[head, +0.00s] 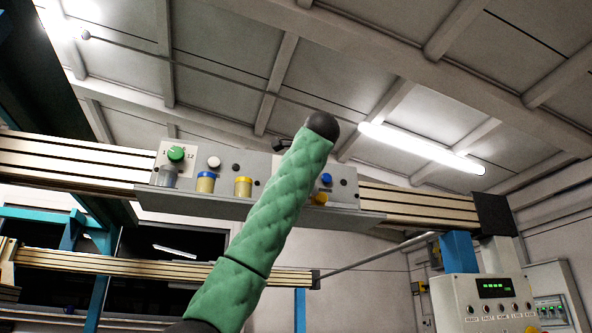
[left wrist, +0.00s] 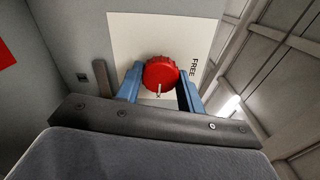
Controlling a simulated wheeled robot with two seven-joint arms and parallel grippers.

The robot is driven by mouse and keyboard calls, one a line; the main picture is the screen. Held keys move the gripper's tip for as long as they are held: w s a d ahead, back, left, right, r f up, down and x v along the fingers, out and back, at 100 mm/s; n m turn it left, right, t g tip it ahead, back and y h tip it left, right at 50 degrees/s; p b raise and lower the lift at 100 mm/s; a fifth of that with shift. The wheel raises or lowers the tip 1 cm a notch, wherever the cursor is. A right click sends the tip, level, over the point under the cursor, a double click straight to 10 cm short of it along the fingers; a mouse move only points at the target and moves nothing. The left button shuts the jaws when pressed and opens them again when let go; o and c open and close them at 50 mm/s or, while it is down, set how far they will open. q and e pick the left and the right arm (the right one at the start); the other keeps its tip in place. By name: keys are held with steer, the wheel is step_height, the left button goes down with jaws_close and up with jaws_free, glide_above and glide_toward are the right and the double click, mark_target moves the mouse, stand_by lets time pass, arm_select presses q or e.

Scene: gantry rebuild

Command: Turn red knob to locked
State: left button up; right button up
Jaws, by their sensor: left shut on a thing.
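The red knob (left wrist: 161,72) sits on a white label plate (left wrist: 124,40) in the left wrist view. The word FREE is printed to its right, and a pale pointer mark on the knob points down in that picture. My left gripper (left wrist: 159,84) has its blue fingers on either side of the knob, shut on it. In the head view my green-sleeved left arm covers the middle of the control panel (head: 226,186), hiding the knob. The locked marking does not show. My right gripper is in neither view.
Beside my arm on the panel are a green knob (head: 176,154), yellow-and-blue parts (head: 206,182), a yellow part (head: 243,187) and a blue knob (head: 326,179). The panel hangs on a slotted beam (head: 75,161). A control box (head: 484,303) with a green display stands right.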

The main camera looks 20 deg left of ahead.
arm_select(q)
steer(key=o, duration=0.7)
steer(key=shift+o, duration=1.4)
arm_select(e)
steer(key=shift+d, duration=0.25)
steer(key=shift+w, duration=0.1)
arm_select(q)
steer(key=b+v, duration=0.2)
steer(key=v, duration=0.5)
steer(key=shift+s+d, duration=0.25)
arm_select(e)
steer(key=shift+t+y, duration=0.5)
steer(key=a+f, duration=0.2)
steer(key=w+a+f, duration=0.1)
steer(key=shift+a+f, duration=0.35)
arm_select(q)
steer(key=shift+f, duration=0.1)
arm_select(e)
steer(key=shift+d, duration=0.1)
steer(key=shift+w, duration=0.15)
